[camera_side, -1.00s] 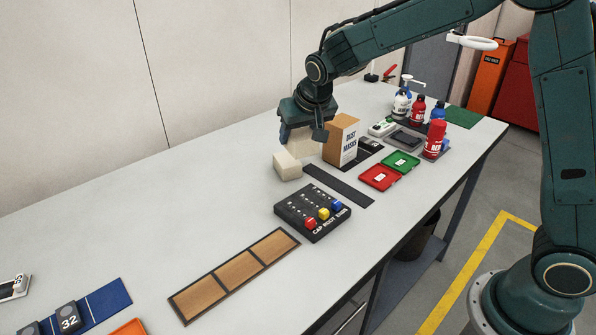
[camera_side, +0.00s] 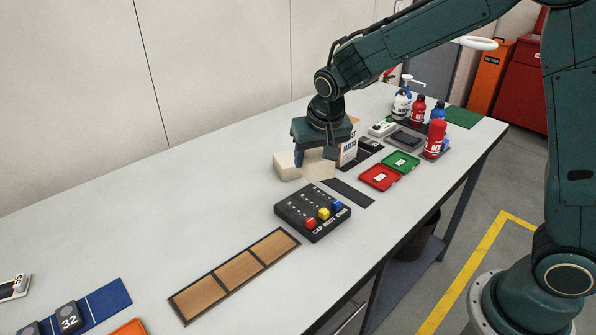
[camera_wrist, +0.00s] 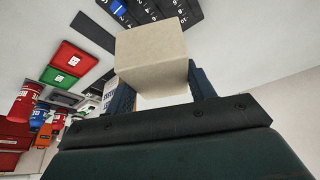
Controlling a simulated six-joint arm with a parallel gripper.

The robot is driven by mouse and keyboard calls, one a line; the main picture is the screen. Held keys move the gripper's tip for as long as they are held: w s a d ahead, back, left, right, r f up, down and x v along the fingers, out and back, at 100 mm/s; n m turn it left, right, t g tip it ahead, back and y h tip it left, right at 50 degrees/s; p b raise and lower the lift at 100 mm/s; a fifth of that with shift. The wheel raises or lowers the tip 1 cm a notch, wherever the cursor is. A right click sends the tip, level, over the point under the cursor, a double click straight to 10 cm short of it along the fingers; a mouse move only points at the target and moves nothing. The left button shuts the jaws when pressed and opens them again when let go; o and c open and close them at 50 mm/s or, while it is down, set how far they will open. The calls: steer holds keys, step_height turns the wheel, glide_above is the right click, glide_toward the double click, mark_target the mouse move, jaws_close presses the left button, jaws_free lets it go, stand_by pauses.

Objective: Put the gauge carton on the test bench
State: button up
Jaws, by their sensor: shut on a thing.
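My gripper (camera_side: 316,157) is shut on a plain beige carton (camera_side: 320,169), low over the bench. The carton fills the space between the fingers in the wrist view (camera_wrist: 150,55), with no label readable. I cannot tell whether its underside touches the surface. A second beige block (camera_side: 286,168) sits just left of it in the side view; I cannot tell whether the two touch. No label names either one as the gauge carton. The long pale grey bench top (camera_side: 190,205) lies below. Nothing readable is marked test bench.
The dust masks box (camera_side: 349,154) stands close behind my gripper, partly hidden. A dark strip (camera_side: 349,191), black cap board (camera_side: 313,213), red tray (camera_side: 379,178) and green tray (camera_side: 401,161) lie nearby. Bottles stand farther back. A wooden three-part board (camera_side: 235,275) lies in front.

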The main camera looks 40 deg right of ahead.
steer(key=s+a+r+m+g+y, duration=0.2)
steer(key=s+a+r+m+y, duration=0.2)
steer(key=a, duration=0.5)
steer(key=s+a+r+m+g+y, duration=0.1)
steer(key=s+a+r+m+y, duration=0.2)
steer(key=s+a+m+y, duration=0.6)
steer(key=shift+a+r+g+y, duration=0.35)
steer(key=shift+a+g+y, duration=0.05)
steer(key=shift+a, duration=0.25)
steer(key=shift+f, duration=0.1)
step_height(320, 180, down, 16)
stand_by(0.5)
steer(key=shift+f, duration=0.1)
steer(key=shift+f, duration=1.8)
